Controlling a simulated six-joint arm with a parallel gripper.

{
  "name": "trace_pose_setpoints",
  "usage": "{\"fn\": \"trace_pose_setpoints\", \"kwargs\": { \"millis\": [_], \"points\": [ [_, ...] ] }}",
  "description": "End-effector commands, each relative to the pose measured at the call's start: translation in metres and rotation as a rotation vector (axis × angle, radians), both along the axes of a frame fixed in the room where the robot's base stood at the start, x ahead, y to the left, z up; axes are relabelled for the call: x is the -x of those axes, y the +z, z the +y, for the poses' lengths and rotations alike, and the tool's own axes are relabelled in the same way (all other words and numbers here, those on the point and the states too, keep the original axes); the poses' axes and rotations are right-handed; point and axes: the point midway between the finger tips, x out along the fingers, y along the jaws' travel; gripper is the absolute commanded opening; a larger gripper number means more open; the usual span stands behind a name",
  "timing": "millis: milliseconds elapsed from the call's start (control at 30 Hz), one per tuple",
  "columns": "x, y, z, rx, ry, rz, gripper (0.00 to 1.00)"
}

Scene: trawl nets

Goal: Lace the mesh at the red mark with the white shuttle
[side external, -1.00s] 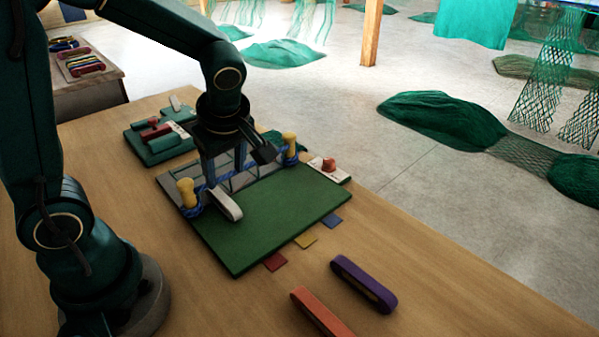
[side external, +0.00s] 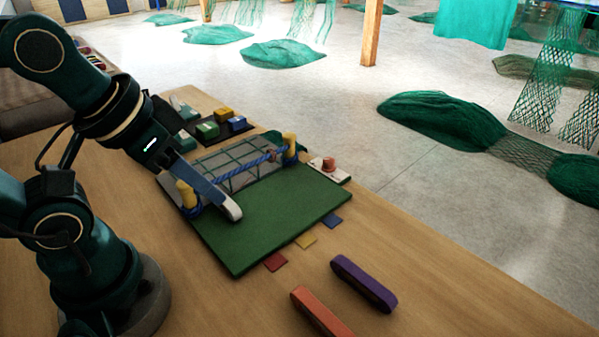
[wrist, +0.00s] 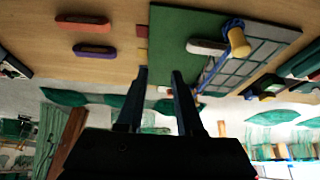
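The white shuttle (side external: 235,212) lies at the left end of the green board (side external: 270,220), beside the near yellow post (side external: 187,193). In the wrist view the shuttle (wrist: 205,46) lies clear of my fingers, near the yellow post (wrist: 238,42). My gripper (wrist: 160,75) is open with nothing between its fingers. In the side view my gripper (side external: 215,193) is tilted, and a finger hides part of the shuttle. The grey-green mesh (side external: 240,168) is stretched on its frame, with a blue rope (side external: 245,164) between two yellow posts. I cannot make out the red mark on the mesh.
A purple shuttle (side external: 362,284) and an orange one (side external: 320,312) lie on the table at the front right. Red (side external: 275,261), yellow (side external: 306,241) and blue (side external: 332,221) tags line the board's edge. A red button (side external: 329,163) and a block tray (side external: 222,128) stand nearby.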

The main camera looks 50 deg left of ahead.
Motion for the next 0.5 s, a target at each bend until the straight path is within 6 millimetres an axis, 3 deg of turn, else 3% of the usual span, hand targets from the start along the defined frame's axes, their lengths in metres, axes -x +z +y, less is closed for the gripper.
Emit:
{"fn": "trace_pose_setpoints", "kwargs": {
  "millis": [33,67,167,500],
  "points": [
    [0.0,0.0,0.0,0.001,0.004,0.0,0.13],
    [0.0,0.0,0.0,0.009,0.019,0.002,0.01],
    [0.0,0.003,0.0,0.071,0.137,0.002,0.0],
    [-0.033,0.011,0.003,0.399,0.953,0.16,0.0]
  ]
}}
